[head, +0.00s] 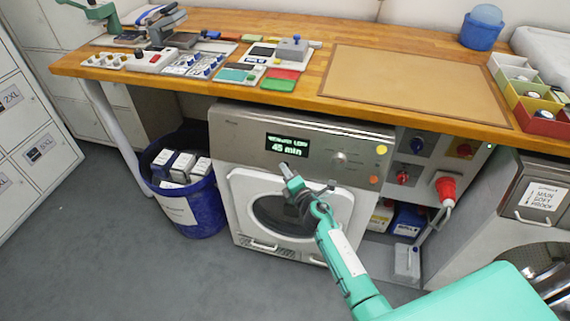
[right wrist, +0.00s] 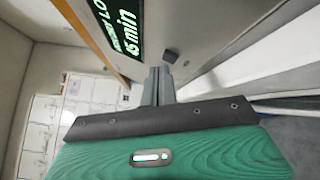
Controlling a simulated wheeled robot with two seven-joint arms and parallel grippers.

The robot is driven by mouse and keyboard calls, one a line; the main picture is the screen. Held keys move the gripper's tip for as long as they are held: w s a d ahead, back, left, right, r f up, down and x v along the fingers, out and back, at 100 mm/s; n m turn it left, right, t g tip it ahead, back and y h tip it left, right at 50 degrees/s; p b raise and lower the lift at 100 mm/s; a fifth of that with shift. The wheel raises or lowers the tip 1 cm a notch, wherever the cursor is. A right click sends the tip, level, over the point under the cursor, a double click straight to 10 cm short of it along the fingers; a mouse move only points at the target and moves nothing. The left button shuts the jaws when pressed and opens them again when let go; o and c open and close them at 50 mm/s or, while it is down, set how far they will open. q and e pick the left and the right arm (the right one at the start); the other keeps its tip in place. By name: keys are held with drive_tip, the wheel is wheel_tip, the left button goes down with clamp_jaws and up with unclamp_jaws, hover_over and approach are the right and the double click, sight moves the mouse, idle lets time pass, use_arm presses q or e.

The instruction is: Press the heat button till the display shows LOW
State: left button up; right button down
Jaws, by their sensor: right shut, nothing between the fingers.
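The dryer (head: 225,140) is a grey-fronted machine under the bench. Its display (head: 287,145) is lit green; the lower line reads 45 min and the upper line seems to end in LOW. The display (right wrist: 122,30) also shows, turned and cut off, in the right wrist view. A small dark button (right wrist: 171,55) sits on the panel there; I cannot read a label. My right gripper (head: 285,168) is shut and empty, just below the display. In the right wrist view its fingertips (right wrist: 158,72) are close to the button; I cannot tell whether they touch. My left gripper is out of view.
The dryer panel also has a round knob (head: 339,158), a yellow button (head: 381,150) and an orange button (head: 374,180). A blue bin (head: 181,211) with boxes stands left of the dryer. The wooden bench (head: 310,85) overhangs the panel. A red plug (head: 446,190) hangs at right.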

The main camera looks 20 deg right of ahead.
drive_tip(key=shift+s+a+r, duration=0.1)
drive_tip(key=shift+s+a, duration=0.1)
drive_tip(key=shift+s, duration=0.1)
drive_tip(key=s+a, duration=0.1)
drive_tip(key=s+r+p, duration=0.1)
drive_tip(key=s+a, duration=0.1)
drive_tip(key=s, duration=0.1)
drive_tip(key=shift+a+r+p, duration=0.25)
drive_tip(key=shift+a+p, duration=0.1)
drive_tip(key=shift+f, duration=0.1)
idle(1.5)
